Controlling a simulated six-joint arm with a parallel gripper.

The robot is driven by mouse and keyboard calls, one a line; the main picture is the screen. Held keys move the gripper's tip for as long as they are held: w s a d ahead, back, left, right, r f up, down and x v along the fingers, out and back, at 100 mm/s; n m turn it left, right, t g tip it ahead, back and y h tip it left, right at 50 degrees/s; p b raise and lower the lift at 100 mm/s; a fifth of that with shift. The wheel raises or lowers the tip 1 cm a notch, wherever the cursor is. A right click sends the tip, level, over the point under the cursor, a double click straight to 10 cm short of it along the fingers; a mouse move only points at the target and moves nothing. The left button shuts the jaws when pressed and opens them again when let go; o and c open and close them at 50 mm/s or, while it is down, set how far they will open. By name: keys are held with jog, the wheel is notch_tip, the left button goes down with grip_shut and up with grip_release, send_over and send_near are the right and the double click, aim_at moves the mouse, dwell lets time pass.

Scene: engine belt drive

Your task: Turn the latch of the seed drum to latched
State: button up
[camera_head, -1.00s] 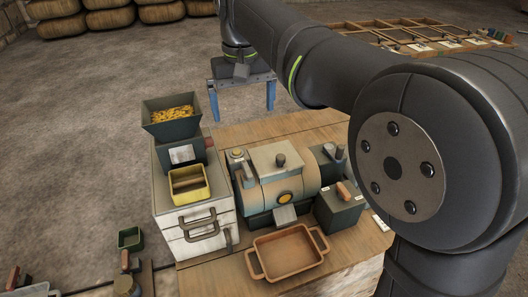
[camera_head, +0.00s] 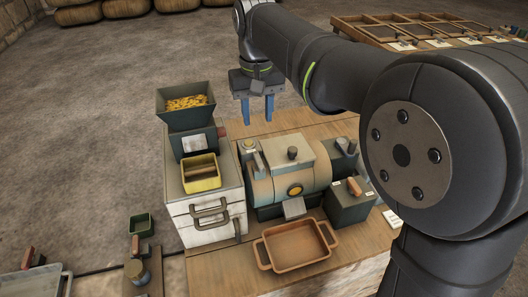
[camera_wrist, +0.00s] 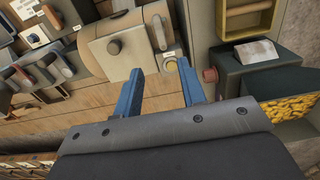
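The seed drum (camera_head: 262,188) is a tan cylinder with dark ends, lying on the wooden bench; its curved body and hatch also show at the top of the wrist view (camera_wrist: 98,45). A dark knob (camera_head: 292,153) stands on its hatch and a round orange disc (camera_head: 295,190) is on its front. A dark lever-like handle (camera_wrist: 159,32) shows at the drum's end in the wrist view; I cannot tell surely that it is the latch, or its setting. My gripper (camera_head: 256,116) hangs behind and above the drum, open, its blue fingers apart and empty in the wrist view (camera_wrist: 160,85).
A hopper of yellow grain (camera_head: 188,103) and a yellow tray (camera_head: 201,184) stand left of the drum. A box with a brown lever (camera_head: 354,188) is on the right. A brown two-handled tray (camera_head: 264,254) is in front. A pale round button (camera_wrist: 171,65) sits near the drum's end.

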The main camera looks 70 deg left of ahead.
aim_at(258, 159)
notch_tip(258, 159, down, 14)
jog(key=shift+r, duration=0.15)
jog(key=shift+c, duration=0.3)
grip_shut()
